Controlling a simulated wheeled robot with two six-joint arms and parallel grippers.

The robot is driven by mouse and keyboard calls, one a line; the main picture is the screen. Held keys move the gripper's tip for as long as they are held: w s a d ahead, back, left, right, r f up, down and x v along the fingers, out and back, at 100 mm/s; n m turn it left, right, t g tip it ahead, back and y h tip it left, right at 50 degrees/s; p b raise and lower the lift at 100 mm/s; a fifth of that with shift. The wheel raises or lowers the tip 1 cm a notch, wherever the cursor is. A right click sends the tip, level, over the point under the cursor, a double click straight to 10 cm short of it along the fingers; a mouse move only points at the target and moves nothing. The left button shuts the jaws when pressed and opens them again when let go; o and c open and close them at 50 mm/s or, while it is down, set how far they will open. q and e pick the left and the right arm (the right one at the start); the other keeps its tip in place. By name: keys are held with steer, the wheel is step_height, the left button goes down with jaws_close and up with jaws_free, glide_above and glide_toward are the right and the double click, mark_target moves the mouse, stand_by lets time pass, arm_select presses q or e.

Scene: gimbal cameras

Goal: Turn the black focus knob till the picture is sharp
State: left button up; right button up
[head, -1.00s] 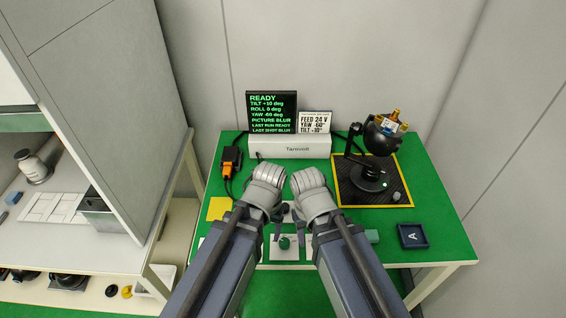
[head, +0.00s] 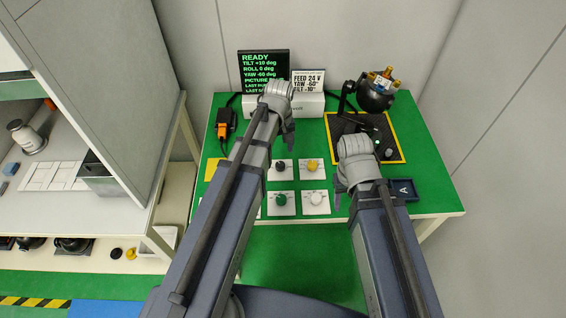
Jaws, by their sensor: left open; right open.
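The dark knob (head: 281,165), which looks black, sits on a white plate on the green table, at the back left of a group of coloured knobs. The gimbal camera (head: 376,95) stands on a black, yellow-edged pad at the right. The black screen (head: 262,66) shows READY, tilt +10, roll 0, yaw -60 and a picture line partly covered by my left gripper. My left gripper (head: 287,128) is open, above and beyond the dark knob, in front of the white box. My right gripper (head: 341,192) is open, right of the knobs, partly covering the pad. Neither holds anything.
Yellow (head: 311,165), green (head: 281,200) and white (head: 316,198) knobs stand close by. A card (head: 307,82) leans behind the white box (head: 311,104). An orange-and-black device (head: 223,128) lies left. A blue tray (head: 404,190) is at right.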

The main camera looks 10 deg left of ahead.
mark_target(280, 164)
arm_select(q)
step_height(280, 164, down, 8)
steer(key=b, duration=0.7)
steer(key=shift+r, duration=0.2)
steer(key=shift+r, duration=0.1)
jaws_close()
